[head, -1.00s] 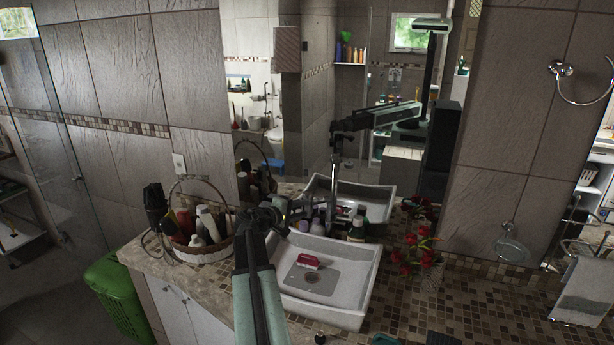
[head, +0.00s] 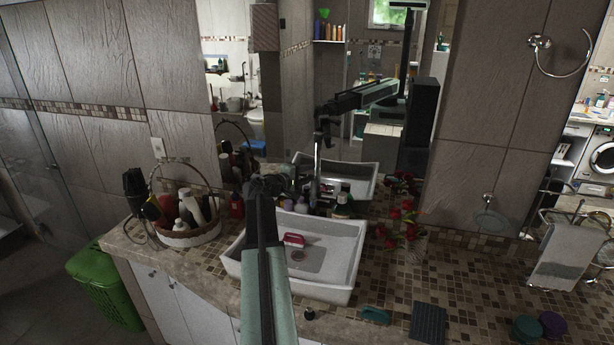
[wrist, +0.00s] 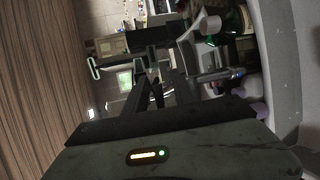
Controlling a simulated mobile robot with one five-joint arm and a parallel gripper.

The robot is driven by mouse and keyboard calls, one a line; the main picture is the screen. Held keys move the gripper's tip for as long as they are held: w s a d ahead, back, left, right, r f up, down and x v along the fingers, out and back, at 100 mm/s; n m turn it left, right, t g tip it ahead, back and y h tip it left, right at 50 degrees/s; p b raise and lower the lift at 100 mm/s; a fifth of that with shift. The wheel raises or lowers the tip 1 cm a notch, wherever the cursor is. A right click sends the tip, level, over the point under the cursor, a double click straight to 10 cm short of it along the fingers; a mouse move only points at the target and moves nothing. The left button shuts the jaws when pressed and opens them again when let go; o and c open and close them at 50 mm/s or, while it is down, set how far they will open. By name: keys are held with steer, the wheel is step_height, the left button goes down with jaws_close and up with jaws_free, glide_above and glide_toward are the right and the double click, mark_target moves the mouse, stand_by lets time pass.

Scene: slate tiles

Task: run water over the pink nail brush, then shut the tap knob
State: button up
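The pink nail brush (head: 293,239) lies in the white basin (head: 345,262), just behind the drain (head: 297,254). No water shows on it. A chrome upright, which looks like the tap (head: 317,165), stands behind the basin against the mirror. I cannot make out its knob. My arm reaches forward over the basin's left side. My gripper (head: 266,186) is at its far end, near the bottles behind the basin, mostly hidden by my arm. In the wrist view my dark gripper fingers (wrist: 155,85) are in shadow. I cannot tell their opening and see nothing clearly held.
A wicker basket (head: 190,236) of bottles stands left on the counter. Small bottles (head: 342,200) crowd behind the basin, and red flowers (head: 398,220) stand right of it. A teal item (head: 375,315) and dark ribbed pad (head: 429,322) lie in front at right.

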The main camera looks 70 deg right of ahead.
jaws_close()
steer(key=shift+g, duration=0.3)
steer(key=shift+a+m+g+y, duration=0.2)
steer(key=shift+m+g+y, duration=0.1)
steer(key=shift+m+g, duration=0.25)
steer(key=shift+a+m+g+y, duration=0.2)
steer(key=shift+m+g+y, duration=0.1)
steer(key=shift+m+g, duration=0.25)
steer(key=shift+s+a+m+g+y, duration=0.2)
steer(key=shift+a+m+g+y, duration=0.3)
steer(key=shift+m+g+y, duration=0.3)
steer(key=shift+s+a+m+g+y, duration=0.2)
steer(key=shift+a+m+g+y, duration=0.35)
steer(key=shift+m+g, duration=0.35)
jaws_free()
